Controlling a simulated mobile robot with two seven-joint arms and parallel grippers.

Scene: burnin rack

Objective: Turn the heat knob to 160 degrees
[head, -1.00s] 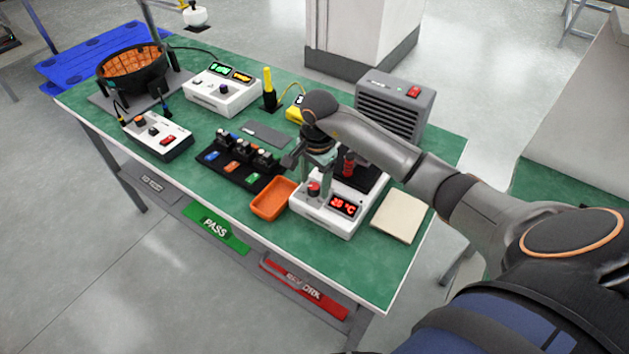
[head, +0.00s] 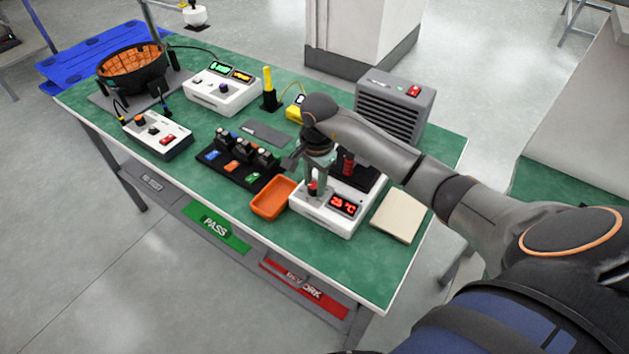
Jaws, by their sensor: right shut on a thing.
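The white heating unit (head: 325,222) stands at the front right of the green bench, with a red digital display (head: 343,204) that seems to read in the twenties of °C. Its red heat knob (head: 313,188) is on the front left of its top face. My right gripper (head: 314,187) points down from above and is shut on the knob, with its fingers on either side of it. The fingers partly hide the knob, so its pointer cannot be read. My left gripper does not show.
An orange tray (head: 272,199) sits just left of the heating unit, and a cream pad (head: 399,216) lies to its right. A black rack (head: 238,166) with several modules is further left. A grey vented box (head: 389,108) stands behind my right arm.

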